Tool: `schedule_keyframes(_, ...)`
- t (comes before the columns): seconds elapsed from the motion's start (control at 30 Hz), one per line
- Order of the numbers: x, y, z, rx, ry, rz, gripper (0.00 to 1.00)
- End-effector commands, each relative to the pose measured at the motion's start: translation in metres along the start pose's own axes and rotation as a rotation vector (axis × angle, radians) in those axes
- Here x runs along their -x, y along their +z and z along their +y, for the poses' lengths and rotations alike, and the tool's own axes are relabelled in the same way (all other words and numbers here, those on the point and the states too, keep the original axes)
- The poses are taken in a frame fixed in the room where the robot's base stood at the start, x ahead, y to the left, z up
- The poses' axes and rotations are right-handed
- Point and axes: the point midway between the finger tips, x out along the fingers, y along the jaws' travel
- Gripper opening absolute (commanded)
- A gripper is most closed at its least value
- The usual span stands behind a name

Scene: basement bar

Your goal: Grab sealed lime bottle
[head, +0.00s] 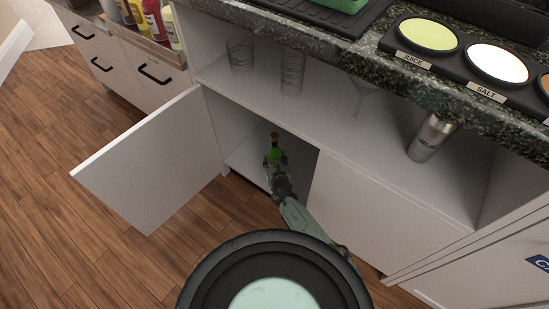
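A green bottle (274,152) with a dark top stands inside the open lower cabinet, below the shelf with glasses. Its lower part is hidden behind my gripper. My gripper (275,162) reaches into the cabinet opening, with its fingers at either side of the bottle's lower body. The fingers are small here, and I cannot tell whether they touch or press on the bottle. The bottle looks about upright, and its label is too small to read.
The open cabinet door (150,160) juts out left of my arm. A closed door panel (385,215) lies to the right. Clear glasses (240,58) and a metal shaker (430,138) stand on the shelf above. The granite counter (290,37) overhangs. Wood floor at left is free.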

Motion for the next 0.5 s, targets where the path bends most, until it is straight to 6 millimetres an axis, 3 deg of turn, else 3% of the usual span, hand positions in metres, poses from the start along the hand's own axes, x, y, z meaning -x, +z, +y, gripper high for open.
schedule_keyframes(0.37,0.0,-0.0001,0.0001,0.0,0.0,0.0,0.01)
schedule_keyframes(0.5,-0.0001,0.0012,-0.0002,0.0,-0.001,-0.002,0.0)
